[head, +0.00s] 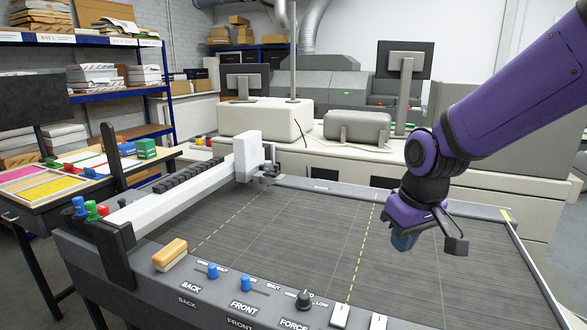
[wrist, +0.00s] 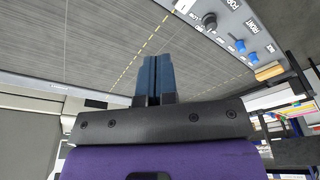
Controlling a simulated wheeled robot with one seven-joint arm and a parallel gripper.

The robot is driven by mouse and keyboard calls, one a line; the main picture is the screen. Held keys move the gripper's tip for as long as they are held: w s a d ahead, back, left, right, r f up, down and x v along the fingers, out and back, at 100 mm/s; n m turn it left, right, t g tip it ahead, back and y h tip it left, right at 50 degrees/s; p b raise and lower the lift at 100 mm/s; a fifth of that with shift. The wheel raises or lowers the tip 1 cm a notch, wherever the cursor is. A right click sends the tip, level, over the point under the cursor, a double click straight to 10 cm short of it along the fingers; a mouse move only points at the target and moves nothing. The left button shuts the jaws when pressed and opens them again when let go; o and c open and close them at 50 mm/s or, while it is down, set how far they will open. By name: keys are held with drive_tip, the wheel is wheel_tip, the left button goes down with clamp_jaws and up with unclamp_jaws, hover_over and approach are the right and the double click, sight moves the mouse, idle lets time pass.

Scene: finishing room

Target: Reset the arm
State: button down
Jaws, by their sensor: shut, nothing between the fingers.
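My gripper (head: 404,243) hangs at the end of my purple arm, over the right part of the dark flat bed (head: 290,230) of a cutting machine. Its blue fingers point down and are apart from the bed. In the wrist view my gripper (wrist: 154,62) shows its two blue fingers side by side, shut with nothing between them.
A white gantry beam (head: 180,185) spans the bed's left side. A table with coloured cards (head: 60,175) stands left. The bed around my gripper is clear.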

drive_tip(key=s+d+r+m+t, duration=0.1)
drive_tip(key=s+d+r+m, duration=0.1)
drive_tip(key=s+d+r, duration=0.3)
drive_tip(key=s+d+r+m+t, duration=0.2)
drive_tip(key=s+d+r, duration=0.3)
drive_tip(key=s, duration=0.6)
drive_tip(key=shift+s+d+r+m+h, duration=0.15)
drive_tip(key=shift+s+r+m+h, duration=0.2)
drive_tip(key=shift+r, duration=0.4)
